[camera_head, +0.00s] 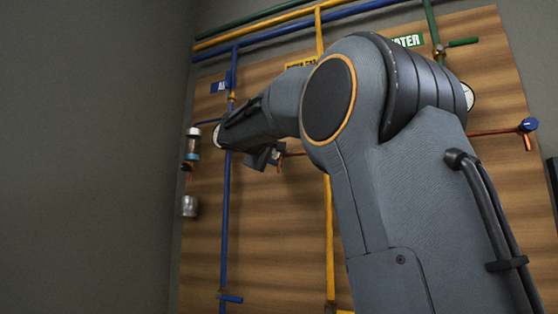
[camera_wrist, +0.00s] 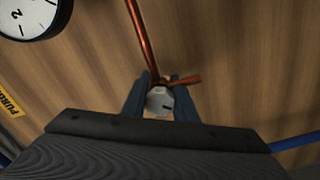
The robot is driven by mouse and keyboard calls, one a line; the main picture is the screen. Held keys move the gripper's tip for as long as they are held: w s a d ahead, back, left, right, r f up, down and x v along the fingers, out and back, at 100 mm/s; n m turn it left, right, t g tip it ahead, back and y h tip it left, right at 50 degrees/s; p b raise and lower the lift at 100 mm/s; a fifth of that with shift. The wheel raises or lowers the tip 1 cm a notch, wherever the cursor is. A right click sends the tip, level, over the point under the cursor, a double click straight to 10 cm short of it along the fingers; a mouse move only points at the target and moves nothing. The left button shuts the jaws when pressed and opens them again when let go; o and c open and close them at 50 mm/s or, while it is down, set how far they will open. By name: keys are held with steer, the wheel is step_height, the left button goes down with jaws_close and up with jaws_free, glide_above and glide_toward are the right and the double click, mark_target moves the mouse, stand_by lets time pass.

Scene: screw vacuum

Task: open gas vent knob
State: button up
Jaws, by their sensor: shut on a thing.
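The gas vent knob (camera_wrist: 159,101) is a small pale grey, faceted knob at the end of a copper pipe (camera_wrist: 143,38), with a short copper outlet (camera_wrist: 185,79) to its right. My gripper (camera_wrist: 160,106) has one dark finger on each side of the knob and is shut on it. In the head view my gripper (camera_head: 262,156) is at the wooden board, between the blue and yellow pipes. A small pale piece (camera_head: 277,155), likely the knob, shows beside it. My arm hides much of the yellow gas label (camera_head: 301,64).
A blue knob (camera_head: 529,125) sits at the right. A gauge (camera_wrist: 33,14) is at the wrist view's upper left.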

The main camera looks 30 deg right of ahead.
mark_target(273, 154)
steer(key=n, duration=0.4)
steer(key=shift+n+p, duration=0.95)
steer(key=shift+n, duration=1.25)
steer(key=o, duration=1)
steer(key=shift+o, duration=0.2)
steer(key=shift+b+v, duration=1.2)
steer(key=shift+v, duration=2.7)
